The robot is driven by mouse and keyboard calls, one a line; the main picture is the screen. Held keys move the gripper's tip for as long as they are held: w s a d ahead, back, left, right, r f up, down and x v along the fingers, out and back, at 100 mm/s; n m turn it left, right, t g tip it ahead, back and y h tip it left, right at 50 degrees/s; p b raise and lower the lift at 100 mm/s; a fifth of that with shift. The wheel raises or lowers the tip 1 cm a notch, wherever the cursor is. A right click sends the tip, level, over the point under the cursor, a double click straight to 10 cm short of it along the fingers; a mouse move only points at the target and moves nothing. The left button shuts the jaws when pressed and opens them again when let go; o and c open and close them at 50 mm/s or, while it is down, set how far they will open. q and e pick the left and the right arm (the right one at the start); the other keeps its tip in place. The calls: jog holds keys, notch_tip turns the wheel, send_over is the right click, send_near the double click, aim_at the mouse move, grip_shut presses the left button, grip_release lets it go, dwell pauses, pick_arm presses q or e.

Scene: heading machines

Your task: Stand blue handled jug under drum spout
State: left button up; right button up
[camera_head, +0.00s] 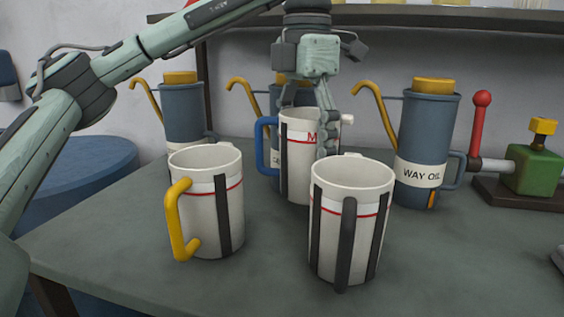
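The blue-handled jug (297,160) is white with a red line and dark stripes. It stands upright near the middle of the table, behind two other jugs, its blue handle to the left. My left gripper (322,140) reaches down over it from above. One finger lies across the jug's front right side; the other is largely hidden behind the jug, so I cannot tell whether they are closed on it. A drum spout is not identifiable. My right gripper is not in view.
A yellow-handled jug (207,215) and a dark-handled jug (329,240) stand in front. Blue oil cans (427,125) with yellow spouts stand behind. A green machine with a red lever (535,168) is at right. A blue round drum-like object (85,175) is beyond the table's left edge.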

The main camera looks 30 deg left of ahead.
aim_at(282, 164)
pick_arm(q)
jog(key=a, duration=0.3)
jog(key=shift+s+a, duration=0.15)
jog(key=shift+s, duration=0.2)
jog(key=shift+f, duration=1.75)
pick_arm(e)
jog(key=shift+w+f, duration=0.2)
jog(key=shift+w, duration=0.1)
pick_arm(q)
jog(key=shift+f, duration=0.2)
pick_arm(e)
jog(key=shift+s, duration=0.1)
pick_arm(q)
jog(key=o, duration=1)
jog(key=shift+c, duration=0.2)
jog(key=shift+o, duration=1.4)
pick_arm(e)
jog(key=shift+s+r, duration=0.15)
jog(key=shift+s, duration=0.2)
